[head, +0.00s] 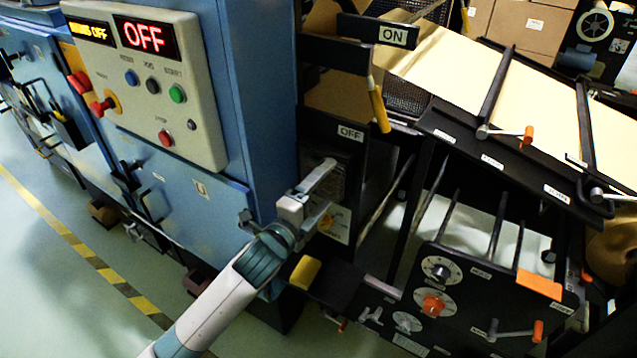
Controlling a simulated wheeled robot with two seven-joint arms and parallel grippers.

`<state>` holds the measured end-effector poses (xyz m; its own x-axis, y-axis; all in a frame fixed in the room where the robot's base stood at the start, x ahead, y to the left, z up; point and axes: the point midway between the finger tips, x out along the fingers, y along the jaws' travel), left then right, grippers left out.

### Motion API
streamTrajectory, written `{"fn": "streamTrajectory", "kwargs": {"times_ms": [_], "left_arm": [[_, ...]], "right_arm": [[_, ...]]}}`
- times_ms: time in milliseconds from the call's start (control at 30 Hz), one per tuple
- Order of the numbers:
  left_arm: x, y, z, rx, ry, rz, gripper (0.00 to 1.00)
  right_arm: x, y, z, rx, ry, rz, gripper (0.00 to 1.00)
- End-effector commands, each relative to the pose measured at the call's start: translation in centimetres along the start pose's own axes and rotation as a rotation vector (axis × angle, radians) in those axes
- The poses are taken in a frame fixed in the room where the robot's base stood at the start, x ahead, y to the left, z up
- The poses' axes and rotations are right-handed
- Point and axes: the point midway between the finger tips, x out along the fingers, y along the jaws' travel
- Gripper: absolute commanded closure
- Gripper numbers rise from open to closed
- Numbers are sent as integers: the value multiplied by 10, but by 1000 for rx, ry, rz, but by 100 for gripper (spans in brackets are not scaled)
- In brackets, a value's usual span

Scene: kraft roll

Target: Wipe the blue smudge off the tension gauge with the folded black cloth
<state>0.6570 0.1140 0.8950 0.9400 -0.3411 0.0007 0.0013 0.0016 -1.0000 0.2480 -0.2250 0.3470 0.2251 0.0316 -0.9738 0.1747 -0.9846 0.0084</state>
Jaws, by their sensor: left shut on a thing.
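My left gripper (318,195) reaches in from the lower left and is up against the dark front of the machine, below an OFF label. It is shut on what looks like the folded black cloth, a dark patch that barely stands out from the panel behind. A pale plate (338,229) with a yellow-orange mark shows just beyond and below the fingers. I cannot tell if it is part of the tension gauge. The gripper and the dark patch cover much of this area, and I can make out no blue smudge. My right gripper is not in view.
A blue cabinet with a control panel (150,85) reading OFF stands left of the gripper. A yellow-handled lever (378,104) hangs above right. A yellow block (305,272) sits just below. Kraft paper (470,75) runs over the black frame at right, with knobs and orange-tipped handles.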

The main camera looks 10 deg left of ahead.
Motion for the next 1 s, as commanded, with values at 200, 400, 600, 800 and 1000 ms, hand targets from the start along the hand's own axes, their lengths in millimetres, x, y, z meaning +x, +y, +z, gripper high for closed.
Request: {"fn": "streamTrajectory", "kwargs": {"times_ms": [200, 400, 600, 800, 1000], "left_arm": [[0, 0, -1, -1, 1, -1, 40], [0, -1, -1, -1, 1, 0, 40], [-2, 0, -1, 0, 1, 0, 40], [-2, 0, -1, 0, 1, 0, 40], [-1, 0, 5, 2, 0, 1, 40]], "right_arm": [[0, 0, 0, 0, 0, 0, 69], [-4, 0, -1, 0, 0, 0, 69], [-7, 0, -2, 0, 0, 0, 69], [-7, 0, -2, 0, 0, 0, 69], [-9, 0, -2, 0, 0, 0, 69]]}}
